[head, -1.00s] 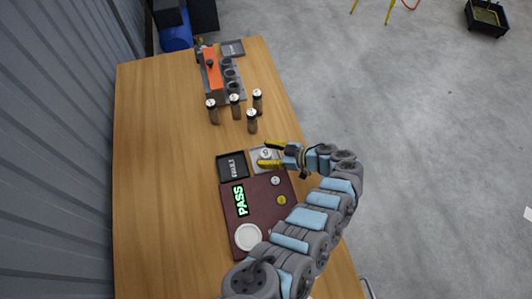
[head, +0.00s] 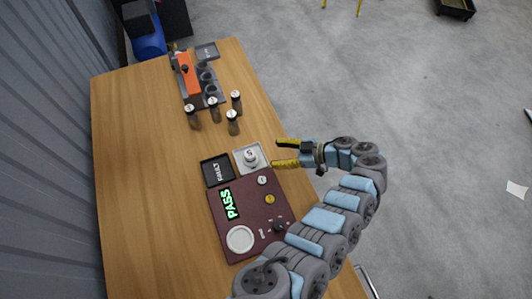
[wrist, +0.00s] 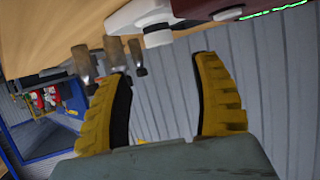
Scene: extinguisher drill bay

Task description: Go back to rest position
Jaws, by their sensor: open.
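My gripper (head: 287,152) is open and empty, with yellow fingers, just past the right edge of the wooden table in the head view. In the wrist view its two fingers (wrist: 165,105) are spread apart with nothing between them. A small round piece marked S (head: 250,157) sits in a light tray (head: 240,166) left of the fingertips, apart from them. My arm reaches up from the lower part of the head view, along the table's right side.
A dark red panel (head: 234,229) shows a green PASS display (head: 229,204). A black FAULT tray (head: 216,170) is beside the light tray. Several small bottles (head: 213,108) stand near an orange-and-grey rack (head: 187,80).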

